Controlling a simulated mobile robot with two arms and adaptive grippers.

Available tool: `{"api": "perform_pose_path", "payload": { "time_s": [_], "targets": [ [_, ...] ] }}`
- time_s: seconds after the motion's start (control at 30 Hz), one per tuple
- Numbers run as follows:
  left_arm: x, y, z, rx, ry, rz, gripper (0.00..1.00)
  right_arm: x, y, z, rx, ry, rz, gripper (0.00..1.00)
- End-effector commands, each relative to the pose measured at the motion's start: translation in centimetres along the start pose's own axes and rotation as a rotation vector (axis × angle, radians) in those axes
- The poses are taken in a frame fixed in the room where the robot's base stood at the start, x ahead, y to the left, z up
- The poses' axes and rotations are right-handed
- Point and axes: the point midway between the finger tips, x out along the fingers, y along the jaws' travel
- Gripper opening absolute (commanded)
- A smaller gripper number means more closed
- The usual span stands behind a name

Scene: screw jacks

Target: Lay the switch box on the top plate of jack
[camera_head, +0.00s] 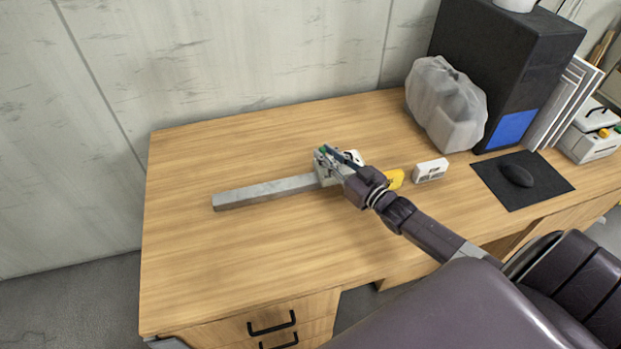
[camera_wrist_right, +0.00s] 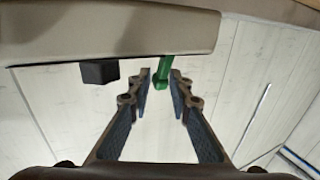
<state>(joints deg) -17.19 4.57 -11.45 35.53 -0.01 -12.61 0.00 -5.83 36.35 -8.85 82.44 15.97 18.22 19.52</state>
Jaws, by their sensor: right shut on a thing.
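My right gripper (camera_head: 335,163) reaches in from the right over the middle of the desk. In the right wrist view its fingertips (camera_wrist_right: 161,85) close around a narrow green part (camera_wrist_right: 164,69). In the head view a small green spot shows at the fingertips, against a grey block-like body (camera_head: 323,171) at the right end of a long grey bar. The gripper partly hides this body, so I cannot tell whether it is the jack. A small white box (camera_head: 430,170) with dark recesses, possibly the switch box, stands apart to the right. My left gripper is not in view.
The long grey bar (camera_head: 262,191) lies on the wooden desk (camera_head: 230,245). A yellow object (camera_head: 395,179) is just behind my right wrist. A grey, wrapped-looking lump (camera_head: 445,105), a black tower (camera_head: 500,65) and a mouse mat (camera_head: 545,189) fill the right side. The desk's front left is clear.

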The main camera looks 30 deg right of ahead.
Motion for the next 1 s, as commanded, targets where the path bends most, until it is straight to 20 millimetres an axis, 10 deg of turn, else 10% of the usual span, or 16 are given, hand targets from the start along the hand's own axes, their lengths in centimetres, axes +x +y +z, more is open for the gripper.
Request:
{"api": "perform_pose_path", "payload": {
  "time_s": [1.0],
  "targets": [
    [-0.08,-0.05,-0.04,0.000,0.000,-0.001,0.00,0.11,0.04,-0.90,0.000,0.010,-0.001,0.00]
  ]
}}
